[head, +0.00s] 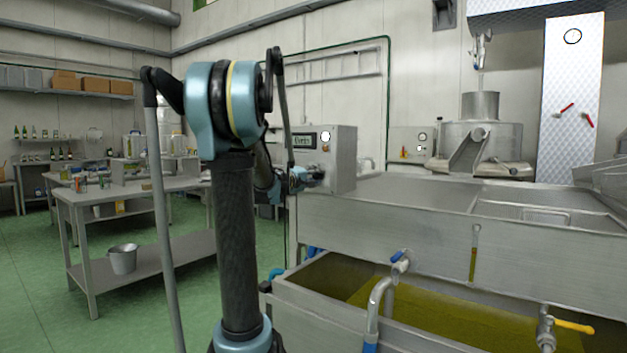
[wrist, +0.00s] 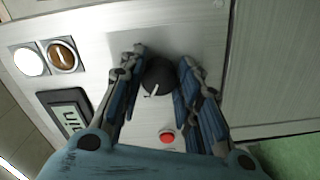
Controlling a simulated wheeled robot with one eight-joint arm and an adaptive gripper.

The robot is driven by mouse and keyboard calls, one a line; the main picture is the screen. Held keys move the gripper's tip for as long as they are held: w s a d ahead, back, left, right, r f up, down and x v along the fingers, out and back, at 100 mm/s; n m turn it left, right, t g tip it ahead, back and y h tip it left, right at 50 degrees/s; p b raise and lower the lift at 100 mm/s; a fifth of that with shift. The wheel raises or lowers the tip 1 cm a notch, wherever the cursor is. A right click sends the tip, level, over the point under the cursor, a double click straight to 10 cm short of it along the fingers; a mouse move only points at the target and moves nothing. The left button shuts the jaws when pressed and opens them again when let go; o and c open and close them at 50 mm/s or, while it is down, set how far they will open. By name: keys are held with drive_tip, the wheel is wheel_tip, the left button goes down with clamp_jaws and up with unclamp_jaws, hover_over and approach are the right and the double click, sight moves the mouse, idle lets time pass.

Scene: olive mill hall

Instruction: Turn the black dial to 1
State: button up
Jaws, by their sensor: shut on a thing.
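The black dial (wrist: 158,77) is a round knob with a white pointer line, on a grey metal panel in the wrist view. Its pointer slants toward the lower left of that picture. No numbers around it are readable. My gripper (wrist: 156,85) has its blue-padded fingers on either side of the dial and is shut on it. In the head view my gripper (head: 308,179) is at the front of the grey control box (head: 343,160). The dial is hidden there.
A red button (wrist: 167,137) sits just beside the dial. An open tank (head: 300,290) of yellow-green liquid stands below the box in the head view.

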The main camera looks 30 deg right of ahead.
drive_tip(key=shift+w+a+f, duration=0.1)
drive_tip(key=shift+w+a, duration=0.05)
idle(0.3)
drive_tip(key=o, duration=1.1)
drive_tip(key=shift+w, duration=0.1)
drive_tip(key=shift+c, duration=0.2)
drive_tip(key=v, duration=1.2)
drive_tip(key=shift+f, duration=0.15)
